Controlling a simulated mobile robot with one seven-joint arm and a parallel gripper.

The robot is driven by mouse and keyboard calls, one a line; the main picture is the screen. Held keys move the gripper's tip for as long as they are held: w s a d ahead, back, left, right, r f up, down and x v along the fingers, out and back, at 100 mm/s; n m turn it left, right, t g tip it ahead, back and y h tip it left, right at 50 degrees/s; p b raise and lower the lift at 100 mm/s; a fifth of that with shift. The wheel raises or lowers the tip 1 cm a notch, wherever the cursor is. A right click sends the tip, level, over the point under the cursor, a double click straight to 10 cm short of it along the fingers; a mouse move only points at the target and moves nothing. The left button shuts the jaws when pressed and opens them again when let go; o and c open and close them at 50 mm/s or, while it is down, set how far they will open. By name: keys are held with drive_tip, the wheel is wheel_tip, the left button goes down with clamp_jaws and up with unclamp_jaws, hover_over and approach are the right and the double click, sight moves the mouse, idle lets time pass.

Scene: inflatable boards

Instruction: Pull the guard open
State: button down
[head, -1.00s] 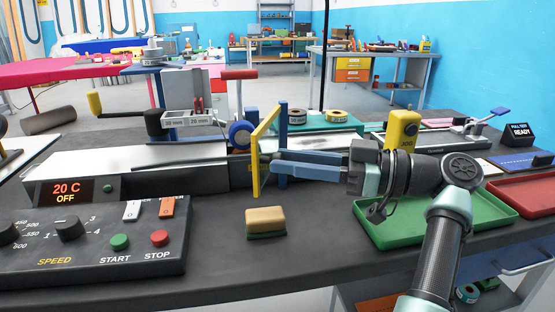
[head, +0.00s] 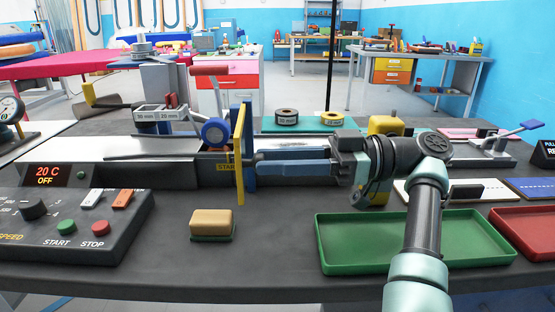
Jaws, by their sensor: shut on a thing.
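A tan block (head: 212,222) lies on the bench in front of the guard. A control box (head: 75,228) stands at left. A green tray (head: 410,240) lies under my arm, with a red tray (head: 535,232) to its right. Bare bench lies between block and green tray.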

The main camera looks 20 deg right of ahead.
idle(0.4)
drive_tip(key=c, duration=0.6)
unclamp_jaws()
drive_tip(key=shift+d, duration=0.15)
